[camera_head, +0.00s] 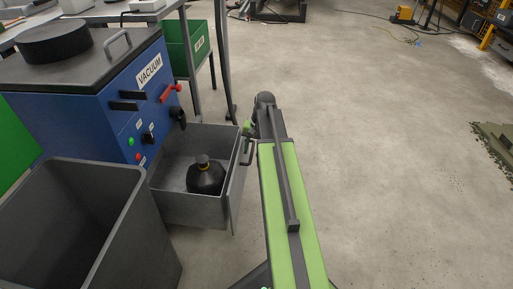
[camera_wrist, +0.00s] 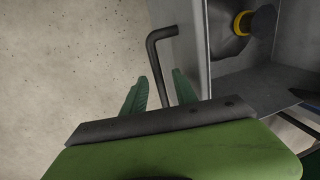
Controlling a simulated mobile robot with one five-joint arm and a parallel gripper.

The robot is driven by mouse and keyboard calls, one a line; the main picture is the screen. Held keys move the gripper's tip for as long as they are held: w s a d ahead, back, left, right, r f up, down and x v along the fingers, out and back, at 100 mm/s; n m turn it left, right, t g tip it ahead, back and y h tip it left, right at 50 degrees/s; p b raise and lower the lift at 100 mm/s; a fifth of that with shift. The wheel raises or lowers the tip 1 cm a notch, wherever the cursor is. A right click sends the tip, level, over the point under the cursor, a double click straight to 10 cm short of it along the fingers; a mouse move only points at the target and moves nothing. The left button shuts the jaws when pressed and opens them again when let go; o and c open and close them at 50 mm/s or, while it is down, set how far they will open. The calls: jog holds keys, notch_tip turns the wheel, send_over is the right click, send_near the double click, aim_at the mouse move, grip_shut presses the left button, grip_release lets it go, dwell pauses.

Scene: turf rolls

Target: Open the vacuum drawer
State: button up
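The vacuum drawer (camera_head: 190,209) is a grey metal box pulled well out of the blue vacuum unit (camera_head: 108,118). A dark round bottle (camera_head: 206,177) stands in it; the bottle (camera_wrist: 232,35) shows a yellow collar in the wrist view. The drawer's dark bar handle (camera_wrist: 154,58) sticks out from its front (camera_wrist: 199,45). My gripper (camera_wrist: 160,76) has its two green fingers apart, with the handle bar between them and gaps visible on both sides. In the head view my gripper (camera_head: 248,128) is at the drawer's front, partly hidden by my arm.
A grey open bin (camera_head: 75,225) stands close in front of the vacuum unit, left of the drawer. A green crate (camera_head: 186,50) and table legs are behind. Open concrete floor (camera_head: 370,130) lies to the right, with a green turf piece (camera_head: 497,145) at the far right.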

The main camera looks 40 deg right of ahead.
notch_tip(320, 180, up, 17)
jog(key=s+d+p, duration=0.2)
jog(key=p, duration=1.5)
jog(key=shift+s+d, duration=0.15)
jog(key=shift+d, duration=0.1)
